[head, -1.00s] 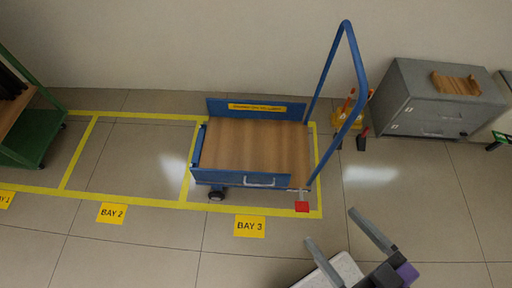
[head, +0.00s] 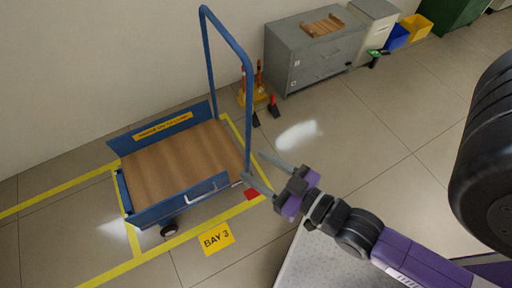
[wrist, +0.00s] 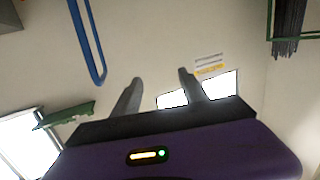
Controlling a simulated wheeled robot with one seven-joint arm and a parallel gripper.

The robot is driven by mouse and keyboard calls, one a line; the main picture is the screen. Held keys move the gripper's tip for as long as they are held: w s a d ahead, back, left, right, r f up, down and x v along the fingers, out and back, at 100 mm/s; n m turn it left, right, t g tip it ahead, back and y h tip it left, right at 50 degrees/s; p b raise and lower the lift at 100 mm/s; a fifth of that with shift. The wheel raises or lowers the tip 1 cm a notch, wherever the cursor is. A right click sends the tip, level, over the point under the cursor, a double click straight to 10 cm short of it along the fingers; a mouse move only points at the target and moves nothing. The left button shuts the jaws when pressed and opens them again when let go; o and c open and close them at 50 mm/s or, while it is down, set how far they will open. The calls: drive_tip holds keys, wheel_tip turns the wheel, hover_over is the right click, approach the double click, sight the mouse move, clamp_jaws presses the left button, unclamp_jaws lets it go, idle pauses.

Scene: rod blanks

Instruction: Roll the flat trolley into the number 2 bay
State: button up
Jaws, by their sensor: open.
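The flat trolley (head: 180,165) has a wooden deck, low blue side panels and a tall blue push handle (head: 247,100) at its right end. It stands inside the yellow outline of bay 3, by the BAY 3 floor label (head: 216,238). A red pedal (head: 252,194) shows low at its handle end. My gripper (head: 252,167) is open and empty, its fingertips appearing close to the handle's lower part; I cannot tell whether they touch. In the wrist view the handle (wrist: 98,60) is left of my open fingers (wrist: 160,75), not between them. Bay 2's label is out of view.
Left of the trolley, the yellow-lined floor (head: 60,240) is bare where visible. A grey cabinet (head: 315,55) and several bins (head: 416,27) line the wall. Floor at right is open.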

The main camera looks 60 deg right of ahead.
drive_tip(key=w+d+f+m+g+h+b, duration=0.1)
drive_tip(key=w+d+f, duration=0.3)
drive_tip(key=d+f, duration=0.3)
drive_tip(key=w+d+f+m+g+h+b, duration=0.1)
drive_tip(key=w+d+f+m+g+h, duration=0.1)
drive_tip(key=w+d+f, duration=0.2)
drive_tip(key=w+d+f+m+g+h+b, duration=0.1)
drive_tip(key=w+d+f, duration=0.3)
drive_tip(key=d+f, duration=0.6)
wheel_tip(320, 180, down, 4)
drive_tip(key=shift+w+d+r+m+g+b, duration=0.1)
drive_tip(key=shift+r+m+g+b, duration=0.05)
drive_tip(key=shift+m+g+b, duration=0.2)
approach(250, 137)
drive_tip(key=w+d, duration=0.1)
drive_tip(key=w, duration=0.1)
drive_tip(key=shift+g, duration=0.35)
drive_tip(key=b+x, duration=0.4)
drive_tip(key=x, duration=0.1)
drive_tip(key=b+x, duration=0.2)
drive_tip(key=x, duration=0.1)
drive_tip(key=shift+s+a+f, duration=0.1)
drive_tip(key=shift+a+f, duration=0.05)
drive_tip(key=shift+f, duration=0.15)
drive_tip(key=shift+w+d+f+b, duration=0.15)
drive_tip(key=shift+w+d+b, duration=0.25)
drive_tip(key=shift+w+b, duration=0.2)
clamp_jaws()
